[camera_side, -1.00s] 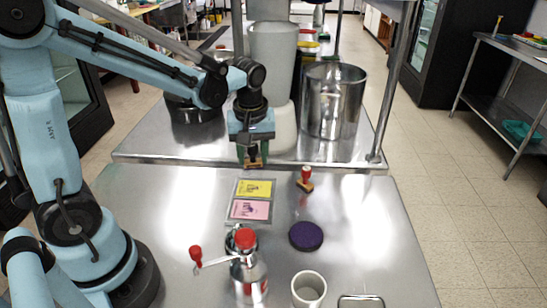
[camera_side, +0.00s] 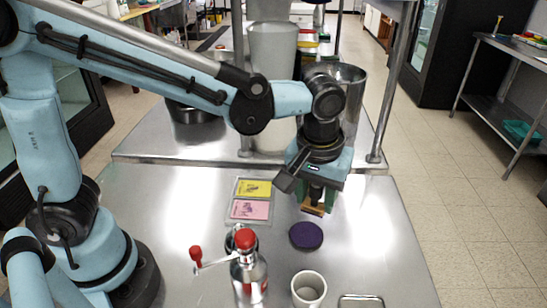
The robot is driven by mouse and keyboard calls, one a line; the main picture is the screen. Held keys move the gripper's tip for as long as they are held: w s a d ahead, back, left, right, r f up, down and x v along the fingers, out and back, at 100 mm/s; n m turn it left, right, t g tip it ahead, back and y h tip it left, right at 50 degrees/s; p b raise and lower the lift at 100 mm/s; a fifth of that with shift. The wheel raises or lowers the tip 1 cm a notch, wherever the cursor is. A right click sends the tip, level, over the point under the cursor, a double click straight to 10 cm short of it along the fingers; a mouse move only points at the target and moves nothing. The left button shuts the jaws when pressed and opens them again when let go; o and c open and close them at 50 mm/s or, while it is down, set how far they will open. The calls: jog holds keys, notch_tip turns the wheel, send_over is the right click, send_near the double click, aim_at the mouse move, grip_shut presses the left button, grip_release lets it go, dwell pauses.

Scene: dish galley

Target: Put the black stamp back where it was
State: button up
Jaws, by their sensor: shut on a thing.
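My gripper (camera_side: 317,190) is over the right part of the steel table, just behind the purple round pad (camera_side: 306,236). It is shut on the black stamp, whose wooden base (camera_side: 313,209) shows below the fingers. The stamp looks near the tabletop; I cannot tell whether it touches. Most of its dark handle is hidden between the fingers. The red-handled stamp seen earlier is not visible now; my gripper covers that spot. The stamped cards, a yellow one (camera_side: 253,188) and a pink one (camera_side: 249,210), lie in a frame left of my gripper.
A metal bottle with a red knob and crank (camera_side: 248,272) stands in front. A white cup (camera_side: 308,289) and a small metal tray (camera_side: 361,302) are near the front edge. A large steel pot (camera_side: 352,90) stands behind. The table's right side is clear.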

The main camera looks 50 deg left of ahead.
jog(key=w+a+f, duration=0.4)
jog(key=a, duration=0.1)
jog(key=w+a+f, duration=0.2)
jog(key=shift+w+a, duration=0.3)
jog(key=shift+w, duration=0.1)
jog(key=shift+f, duration=2.1)
jog(key=shift+f, duration=0.15)
jog(key=o, duration=0.9)
